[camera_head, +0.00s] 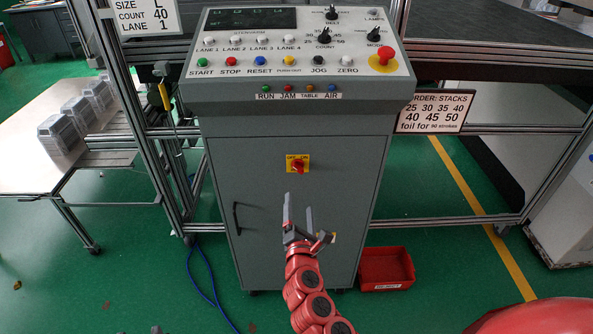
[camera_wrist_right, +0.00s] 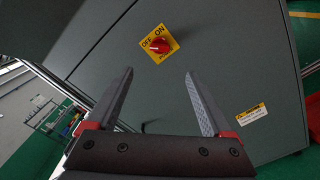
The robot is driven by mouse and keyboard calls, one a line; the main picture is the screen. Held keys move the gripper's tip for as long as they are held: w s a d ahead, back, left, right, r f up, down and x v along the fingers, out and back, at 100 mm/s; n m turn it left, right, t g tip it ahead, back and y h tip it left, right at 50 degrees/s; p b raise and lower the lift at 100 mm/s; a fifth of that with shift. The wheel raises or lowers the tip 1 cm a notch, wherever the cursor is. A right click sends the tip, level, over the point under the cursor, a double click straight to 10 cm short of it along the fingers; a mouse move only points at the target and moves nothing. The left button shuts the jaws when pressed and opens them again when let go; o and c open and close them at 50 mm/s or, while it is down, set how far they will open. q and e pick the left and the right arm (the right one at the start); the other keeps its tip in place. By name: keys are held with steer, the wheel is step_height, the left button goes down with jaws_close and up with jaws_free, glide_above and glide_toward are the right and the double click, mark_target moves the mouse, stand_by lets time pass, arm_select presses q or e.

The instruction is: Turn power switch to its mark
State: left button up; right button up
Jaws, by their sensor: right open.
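The power switch is a red knob (camera_head: 298,167) on a yellow plate marked OFF and ON, on the front of the grey cabinet (camera_head: 340,200). In the wrist view the knob (camera_wrist_right: 159,47) lies beyond the fingertips, near the middle between them. A pale line on it points left, toward the OFF side; its exact angle is hard to tell. My right gripper (camera_head: 298,202) is open and empty, below the switch in the head view and apart from it. Its two grey fingers also show in the wrist view (camera_wrist_right: 159,74). My left gripper is out of view.
The control panel (camera_head: 300,50) with buttons, knobs and a red emergency stop (camera_head: 383,60) tops the cabinet. A dark door handle (camera_head: 236,218) is at left. A red bin (camera_head: 386,268) stands on the floor at right. The space before the switch looks clear.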

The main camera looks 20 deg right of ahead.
mark_target(298, 170)
steer(key=p+x, duration=0.1)
steer(key=x, duration=1.2)
steer(key=shift+w+d, duration=0.1)
steer(key=shift+w, duration=0.55)
jaws_close()
